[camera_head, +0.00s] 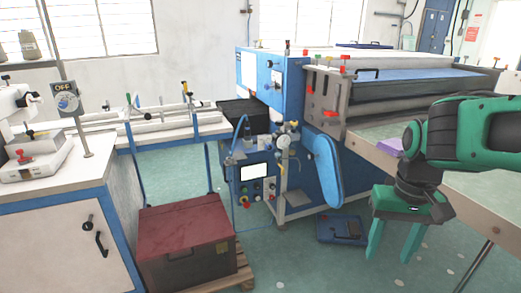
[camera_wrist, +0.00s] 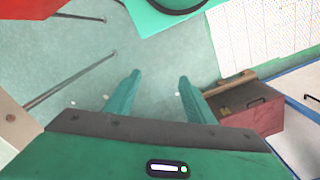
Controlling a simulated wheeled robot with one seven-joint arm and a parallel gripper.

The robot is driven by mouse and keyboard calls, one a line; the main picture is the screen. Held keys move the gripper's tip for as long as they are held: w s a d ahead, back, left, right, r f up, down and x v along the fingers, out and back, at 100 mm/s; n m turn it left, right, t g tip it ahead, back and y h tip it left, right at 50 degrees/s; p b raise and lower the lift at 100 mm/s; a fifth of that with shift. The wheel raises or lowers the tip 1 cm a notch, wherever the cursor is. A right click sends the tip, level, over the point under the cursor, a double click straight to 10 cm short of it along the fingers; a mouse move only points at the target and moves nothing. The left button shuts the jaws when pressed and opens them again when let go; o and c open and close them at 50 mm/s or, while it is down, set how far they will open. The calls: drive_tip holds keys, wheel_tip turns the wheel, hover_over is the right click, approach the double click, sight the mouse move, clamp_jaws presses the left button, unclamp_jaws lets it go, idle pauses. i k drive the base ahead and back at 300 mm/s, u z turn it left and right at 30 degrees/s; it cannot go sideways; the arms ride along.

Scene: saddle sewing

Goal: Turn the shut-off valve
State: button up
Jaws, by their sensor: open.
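My gripper (camera_head: 394,246) hangs at the right of the head view, pointing down. Its two green fingers are apart with nothing between them. The wrist view shows the open fingers (camera_wrist: 160,78) over bare floor. A small valve and gauge cluster (camera_head: 285,140) sits on the front of the blue machine, left of my gripper and well apart from it. Which fitting is the shut-off valve is too small to tell. No valve can be made out in the wrist view.
The blue machine (camera_head: 272,75) with rollers fills the centre back. A control panel (camera_head: 256,172) is on its front. A dark red chest (camera_head: 187,240) stands on a pallet; it also shows in the wrist view (camera_wrist: 262,112). A blue case (camera_head: 341,230) lies on the floor. A table (camera_head: 480,190) edges my arm.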

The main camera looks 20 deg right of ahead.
sight(269, 147)
drive_tip(key=k, duration=0.6)
drive_tip(key=u, duration=0.2)
drive_tip(key=i, duration=1.6)
drive_tip(key=z, duration=0.2)
